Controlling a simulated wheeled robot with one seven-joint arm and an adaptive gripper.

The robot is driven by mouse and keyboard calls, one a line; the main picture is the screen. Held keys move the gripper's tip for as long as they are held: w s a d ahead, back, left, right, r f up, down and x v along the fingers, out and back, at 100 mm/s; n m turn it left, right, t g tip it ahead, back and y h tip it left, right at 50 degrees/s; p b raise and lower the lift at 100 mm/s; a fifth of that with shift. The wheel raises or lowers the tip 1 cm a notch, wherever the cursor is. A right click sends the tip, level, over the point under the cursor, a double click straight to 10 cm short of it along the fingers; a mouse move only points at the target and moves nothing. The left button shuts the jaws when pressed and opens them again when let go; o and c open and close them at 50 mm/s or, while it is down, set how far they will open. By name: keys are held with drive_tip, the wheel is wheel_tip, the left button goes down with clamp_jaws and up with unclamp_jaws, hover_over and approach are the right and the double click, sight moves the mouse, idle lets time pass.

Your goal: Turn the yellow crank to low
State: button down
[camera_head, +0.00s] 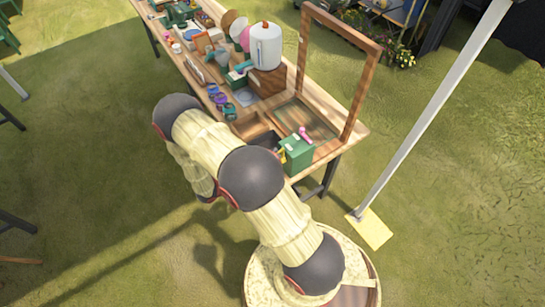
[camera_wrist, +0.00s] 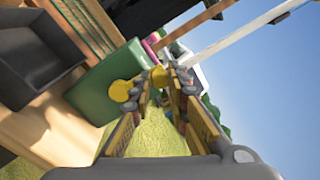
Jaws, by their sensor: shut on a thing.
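A green box (camera_head: 297,155) stands at the near right end of the workbench. A bit of the yellow crank (camera_head: 282,156) shows at its left side, mostly hidden by my arm. In the wrist view the green box (camera_wrist: 100,85) is tilted at the upper left, with the yellow crank's round hub (camera_wrist: 122,91) on its face. The crank's yellow handle end (camera_wrist: 159,75) sits between the fingertips of my gripper (camera_wrist: 164,84), which is shut on it. In the head view my gripper is hidden behind my arm. No low marking can be read.
A pink handle (camera_head: 304,134) sticks up from the green box. A dark open bin (camera_wrist: 40,50) lies beside the box. A wooden frame (camera_head: 362,80) rises behind it on the workbench (camera_head: 350,140). A grey post (camera_head: 430,110) stands at the right; grass there is open.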

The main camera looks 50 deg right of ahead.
drive_tip(key=shift+w+n, duration=0.3)
drive_tip(key=shift+n, duration=0.1)
drive_tip(key=c, duration=1.7)
unclamp_jaws()
drive_tip(key=v, duration=1.2)
